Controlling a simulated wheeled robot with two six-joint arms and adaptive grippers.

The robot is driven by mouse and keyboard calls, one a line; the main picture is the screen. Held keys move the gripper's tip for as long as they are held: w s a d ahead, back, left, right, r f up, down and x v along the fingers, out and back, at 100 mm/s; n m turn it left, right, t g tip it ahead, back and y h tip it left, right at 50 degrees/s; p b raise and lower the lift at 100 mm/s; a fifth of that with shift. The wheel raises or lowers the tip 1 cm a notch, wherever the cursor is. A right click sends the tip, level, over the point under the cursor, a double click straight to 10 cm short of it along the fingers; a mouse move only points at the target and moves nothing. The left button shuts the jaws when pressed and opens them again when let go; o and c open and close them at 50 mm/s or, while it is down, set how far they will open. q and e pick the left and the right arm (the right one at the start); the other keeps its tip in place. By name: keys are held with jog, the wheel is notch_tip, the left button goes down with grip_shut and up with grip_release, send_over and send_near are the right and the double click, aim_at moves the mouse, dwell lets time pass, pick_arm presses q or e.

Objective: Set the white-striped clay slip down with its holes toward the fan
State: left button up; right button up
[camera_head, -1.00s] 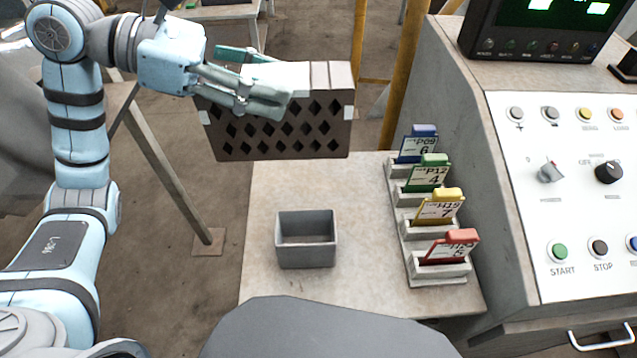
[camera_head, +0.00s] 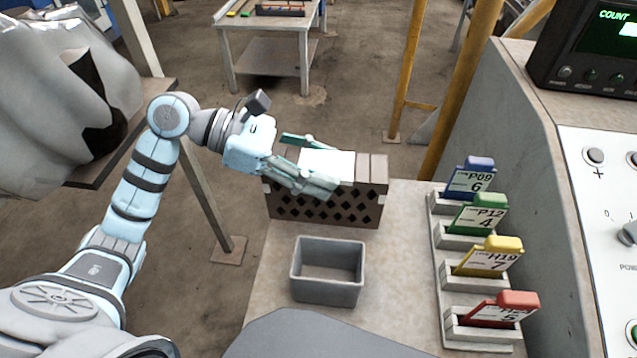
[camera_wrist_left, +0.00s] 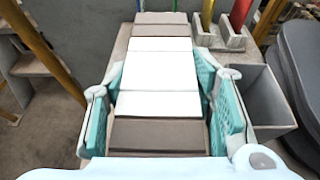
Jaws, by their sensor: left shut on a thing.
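The clay slip (camera_head: 373,190) is a grey-brown brick with a white band on top and rows of diamond holes in the side facing my head camera. My left gripper (camera_head: 315,178) is shut on it across its width. In the left wrist view the slip (camera_wrist_left: 160,137) lies lengthwise between the two teal finger pads of the gripper (camera_wrist_left: 165,100). The slip is level over the far end of the grey table (camera_head: 395,262); I cannot tell whether its underside touches the tabletop. I see no fan in these views. My right gripper is not in view.
An open grey bin (camera_head: 328,290) stands on the table just in front of the slip. A rack of coloured number tags (camera_head: 478,215) lines the right side, beside the control console (camera_head: 540,160). A yellow post (camera_head: 462,85) rises behind.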

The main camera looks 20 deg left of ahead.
pick_arm(q)
jog(key=f, duration=0.3)
jog(key=shift+s+b, duration=0.4)
jog(key=shift+w, duration=0.15)
jog(key=o, duration=0.9)
jog(key=shift+f, duration=0.1)
jog(key=o, duration=0.4)
